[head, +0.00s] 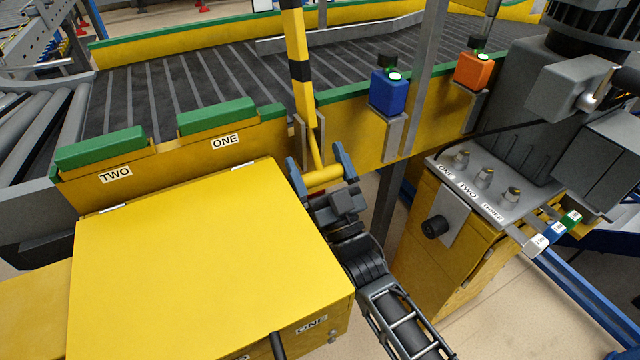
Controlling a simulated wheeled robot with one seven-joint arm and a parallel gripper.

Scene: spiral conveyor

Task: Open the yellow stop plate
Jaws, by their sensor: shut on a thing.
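A yellow plate with black bands (298,65) stands upright at the side of the conveyor, and I take it to be the stop plate. It narrows downward to a short yellow bar (322,178). My gripper (321,172) is shut on this yellow bar, with one finger at each end of it. The bar seems joined to the banded plate, but the joint is partly hidden. The top of the banded plate is cut off by the picture's edge.
A large yellow box (190,270) lies close left of my gripper. Blue (388,92) and orange (472,69) button boxes stand on the conveyor's side wall. A knobbed control panel (484,182) is at right. Green-topped blocks labelled TWO (100,150) and ONE (216,117) line the edge.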

